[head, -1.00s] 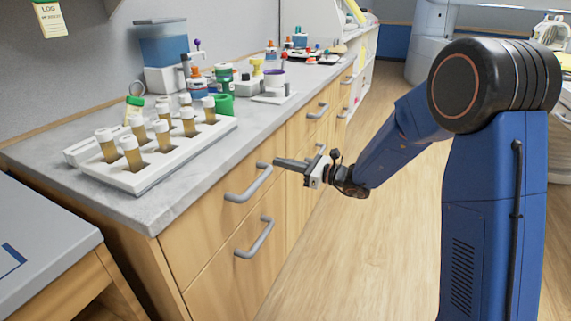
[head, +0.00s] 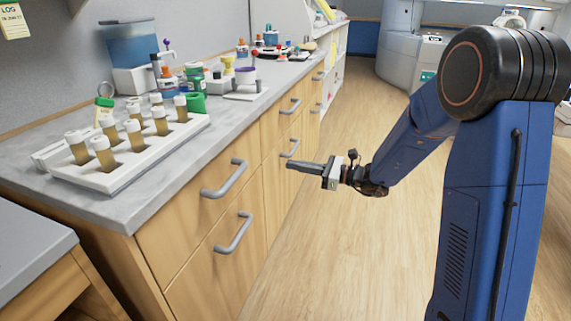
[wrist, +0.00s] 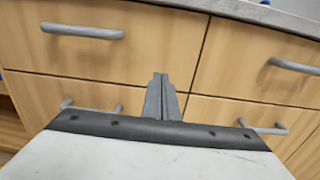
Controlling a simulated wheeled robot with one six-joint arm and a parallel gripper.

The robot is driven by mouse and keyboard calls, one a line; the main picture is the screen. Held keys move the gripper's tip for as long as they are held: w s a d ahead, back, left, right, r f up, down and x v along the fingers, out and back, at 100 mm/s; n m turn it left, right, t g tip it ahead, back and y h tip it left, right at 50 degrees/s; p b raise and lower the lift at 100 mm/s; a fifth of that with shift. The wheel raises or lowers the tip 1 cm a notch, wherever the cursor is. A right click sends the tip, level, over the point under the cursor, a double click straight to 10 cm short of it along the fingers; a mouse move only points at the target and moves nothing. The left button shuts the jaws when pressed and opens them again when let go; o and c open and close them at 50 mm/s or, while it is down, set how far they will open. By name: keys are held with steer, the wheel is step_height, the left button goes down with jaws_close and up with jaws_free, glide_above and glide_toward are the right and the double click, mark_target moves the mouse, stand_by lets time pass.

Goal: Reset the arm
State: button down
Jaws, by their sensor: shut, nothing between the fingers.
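My gripper (head: 292,166) is in the middle of the head view, held in the air in front of the wooden drawer fronts (head: 212,250), below the counter's height. Its fingers point left toward the drawers. In the wrist view my gripper (wrist: 160,78) shows its two fingers pressed together with nothing between them. The fingers appear apart from the grey drawer handles (wrist: 82,31). My blue arm is bent, with the forearm reaching down and left from the black elbow joint.
The grey counter (head: 150,195) carries a white rack (head: 118,178) of capped tubes near its front edge. Bottles and a green cup (head: 197,103) stand behind it. Handles (head: 226,180) stick out from the drawers. The wooden floor (head: 350,260) is clear.

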steer(key=s+d+r+n+g+h, duration=0.15)
steer(key=s+n, duration=0.25)
steer(key=s, duration=0.4)
steer(key=s+d+n+g+h, duration=0.1)
steer(key=s+n+g+h, duration=0.25)
steer(key=s, duration=0.45)
steer(key=s+d+r+n+g+h, duration=0.1)
steer(key=s+n, duration=0.4)
steer(key=s, duration=0.3)
steer(key=s+d+n+t+h, duration=0.2)
steer(key=s+d+n+h, duration=0.2)
steer(key=s+d, duration=0.3)
steer(key=s+d+n+t+h, duration=0.2)
steer(key=s+d+n+h, duration=0.3)
steer(key=d, duration=0.8)
steer(key=shift+s+d+t+h, duration=0.35)
steer(key=shift+s+h, duration=0.65)
steer(key=shift+s, duration=0.4)
steer(key=shift+f+n, duration=0.1)
steer(key=shift+n, duration=0.15)
